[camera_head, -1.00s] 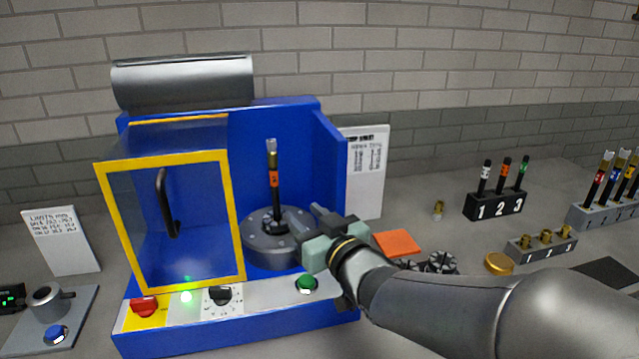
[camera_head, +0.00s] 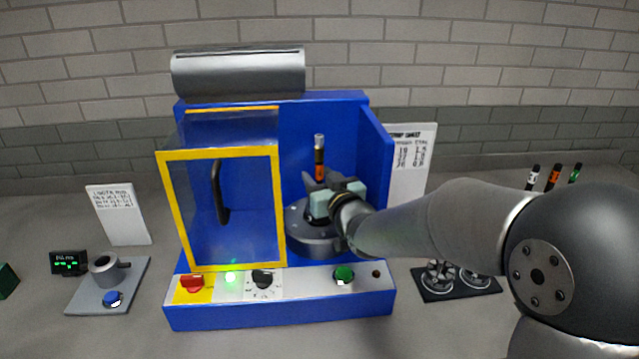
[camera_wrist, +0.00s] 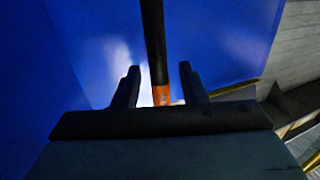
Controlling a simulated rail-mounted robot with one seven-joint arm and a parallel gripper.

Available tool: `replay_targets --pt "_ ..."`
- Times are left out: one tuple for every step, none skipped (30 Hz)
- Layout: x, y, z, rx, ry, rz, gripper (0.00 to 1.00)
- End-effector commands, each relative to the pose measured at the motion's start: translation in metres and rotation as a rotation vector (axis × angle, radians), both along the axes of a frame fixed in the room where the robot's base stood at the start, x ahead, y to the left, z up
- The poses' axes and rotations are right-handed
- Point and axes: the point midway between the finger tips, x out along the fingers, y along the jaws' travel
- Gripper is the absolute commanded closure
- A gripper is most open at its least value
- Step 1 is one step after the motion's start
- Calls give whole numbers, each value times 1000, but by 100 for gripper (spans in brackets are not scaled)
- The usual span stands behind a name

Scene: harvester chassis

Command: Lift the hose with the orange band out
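The hose with the orange band (camera_head: 319,158) stands upright in the round grey fixture (camera_head: 302,236) inside the blue machine. It is black with a silver top end, and its orange band is low, just above my fingers. My gripper (camera_head: 320,180) is at the hose from the right. In the wrist view the hose (camera_wrist: 154,40) runs between my two fingers (camera_wrist: 159,70), with a gap on each side. The fingers are open. The orange band lies near the palm in that view. The hose's lower end is hidden.
The machine's yellow-framed clear door (camera_head: 222,153) stands left of the fixture. A blue side wall (camera_head: 376,165) rises close on the right. The front panel has a red switch (camera_head: 192,282), a dial and a green button (camera_head: 344,273). Another orange-banded hose (camera_head: 553,178) stands far right.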

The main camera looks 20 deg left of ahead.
Motion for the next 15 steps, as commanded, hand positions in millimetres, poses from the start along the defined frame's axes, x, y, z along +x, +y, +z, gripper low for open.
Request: replay_targets --pt "2 2 0 0 0 0 62" --pt "3 2 0 0 0 0 62" --pt "3 2 0 -1 -1 -1 62" --pt "3 2 0 -1 -1 -1 62" --pt "3 2 0 -1 -1 -1 62" --pt "3 2 0 -1 -1 -1 62" --pt "3 2 0 -1 -1 -1 62" --pt "3 2 0 -1 -1 -1 62" --pt "3 2 0 -1 -1 0 73" --pt "3 2 0 -1 -1 0 81" --pt "3 2 0 -1 -1 0 89" --pt "3 2 0 -1 -1 0 100" --pt "3 2 0 -1 -1 0 100" --pt "3 2 0 -1 -1 0 100" --pt "3 2 1 1 -2 0 100"
